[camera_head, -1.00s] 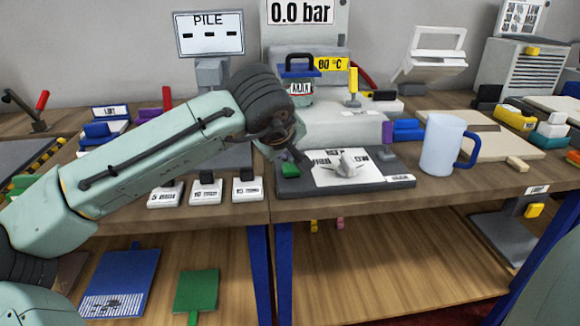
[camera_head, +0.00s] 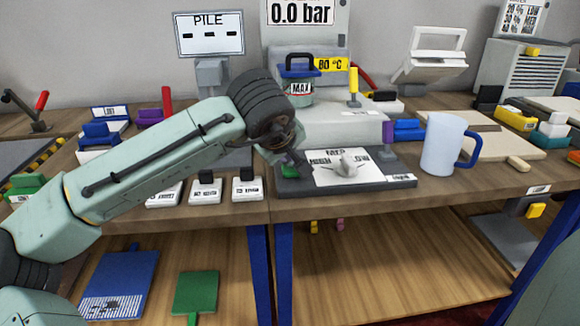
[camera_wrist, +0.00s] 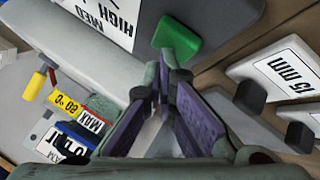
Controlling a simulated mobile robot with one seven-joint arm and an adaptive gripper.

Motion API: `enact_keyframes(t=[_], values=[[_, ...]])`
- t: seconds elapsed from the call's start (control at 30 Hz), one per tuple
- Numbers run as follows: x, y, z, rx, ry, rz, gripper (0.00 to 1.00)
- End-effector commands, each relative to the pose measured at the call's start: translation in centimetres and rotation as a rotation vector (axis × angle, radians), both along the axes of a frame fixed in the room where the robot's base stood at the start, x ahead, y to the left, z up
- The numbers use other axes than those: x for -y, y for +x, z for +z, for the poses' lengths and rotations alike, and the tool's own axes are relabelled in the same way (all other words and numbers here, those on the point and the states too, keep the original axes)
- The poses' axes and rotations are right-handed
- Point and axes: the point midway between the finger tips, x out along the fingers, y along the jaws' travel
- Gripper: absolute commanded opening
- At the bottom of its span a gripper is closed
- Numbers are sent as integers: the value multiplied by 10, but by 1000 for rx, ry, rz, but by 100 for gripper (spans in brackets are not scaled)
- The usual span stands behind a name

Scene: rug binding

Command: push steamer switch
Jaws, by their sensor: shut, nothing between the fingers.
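The green switch (camera_head: 288,172) sits at the left end of a dark panel (camera_head: 350,184) with a white dial plate marked MED, HIGH and LOW. My gripper (camera_head: 293,163) is right over the switch in the head view and partly hides it. In the wrist view the green switch (camera_wrist: 178,38) lies just beyond the fingertips of my gripper (camera_wrist: 166,65). The fingers are together and hold nothing. I cannot tell whether they touch the switch or whether it is pressed.
White blocks with dark switches (camera_head: 205,190) stand left of the panel; one reads 15 mm in the wrist view (camera_wrist: 285,72). The grey boiler (camera_head: 335,127) is behind the panel. A pale mug (camera_head: 440,145) stands right of it. The table's front edge is close.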

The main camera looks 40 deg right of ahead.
Motion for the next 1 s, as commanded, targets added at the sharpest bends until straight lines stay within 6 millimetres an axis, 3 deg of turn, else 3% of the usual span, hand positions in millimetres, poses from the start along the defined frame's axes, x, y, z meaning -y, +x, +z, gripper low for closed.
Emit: enact_keyframes(t=[1.0], values=[[0, -1, 29, -2, 0, -1, 0]])
